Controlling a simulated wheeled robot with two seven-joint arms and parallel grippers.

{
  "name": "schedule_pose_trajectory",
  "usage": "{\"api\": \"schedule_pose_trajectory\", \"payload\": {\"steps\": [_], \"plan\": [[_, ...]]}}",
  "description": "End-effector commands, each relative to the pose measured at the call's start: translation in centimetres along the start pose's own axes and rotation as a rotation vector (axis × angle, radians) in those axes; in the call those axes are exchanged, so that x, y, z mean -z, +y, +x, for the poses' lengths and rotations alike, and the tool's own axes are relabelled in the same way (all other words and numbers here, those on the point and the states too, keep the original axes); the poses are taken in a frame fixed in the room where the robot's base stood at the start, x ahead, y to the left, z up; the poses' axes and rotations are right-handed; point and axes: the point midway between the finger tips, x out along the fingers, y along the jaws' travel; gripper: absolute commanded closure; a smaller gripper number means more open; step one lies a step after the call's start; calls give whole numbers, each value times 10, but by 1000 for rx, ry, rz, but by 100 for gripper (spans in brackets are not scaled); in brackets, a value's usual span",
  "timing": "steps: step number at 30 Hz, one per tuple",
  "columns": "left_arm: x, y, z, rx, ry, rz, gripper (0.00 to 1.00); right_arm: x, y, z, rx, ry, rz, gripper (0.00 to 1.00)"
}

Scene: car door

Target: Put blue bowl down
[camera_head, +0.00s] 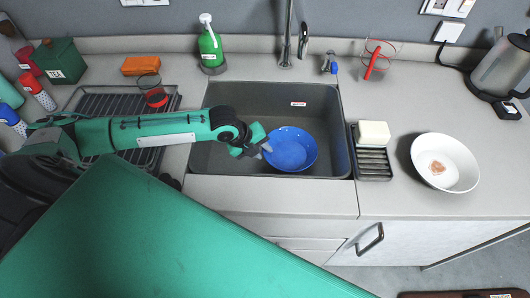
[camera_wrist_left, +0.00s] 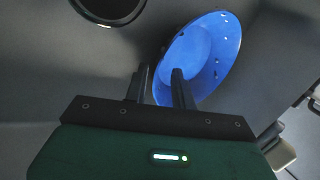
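The blue bowl (camera_head: 291,149) is inside the grey sink (camera_head: 230,95), towards its front right. I cannot tell if it touches the sink floor. My left gripper (camera_head: 262,146) is at the bowl's left rim. In the left wrist view the bowl (camera_wrist_left: 210,55) looks slanted, and the two dark fingers of my left gripper (camera_wrist_left: 162,75) stand apart with a visible gap. One finger overlaps the inside of the bowl and the other is outside its rim. My right gripper is not in view.
The faucet (camera_head: 286,40) rises behind the sink. A green soap bottle (camera_head: 210,45) stands behind it. A dish rack (camera_head: 120,105) is at left. A soap holder (camera_head: 373,163) with a pale block and a white bowl (camera_head: 445,162) are at right.

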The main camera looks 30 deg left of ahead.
Motion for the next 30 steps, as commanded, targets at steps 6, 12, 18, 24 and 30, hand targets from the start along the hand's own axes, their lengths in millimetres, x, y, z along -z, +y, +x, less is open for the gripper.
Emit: {"api": "schedule_pose_trajectory", "payload": {"steps": [6,12,18,24,30], "plan": [[-2,1,-46,-1,-4,2,74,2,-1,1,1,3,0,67],[-1,0,-78,0,-2,1,74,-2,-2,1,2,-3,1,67],[0,0,-93,-1,0,1,74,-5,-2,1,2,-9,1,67],[0,0,-95,-1,0,0,74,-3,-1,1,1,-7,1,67],[0,0,-94,0,0,0,74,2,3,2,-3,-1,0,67]]}}
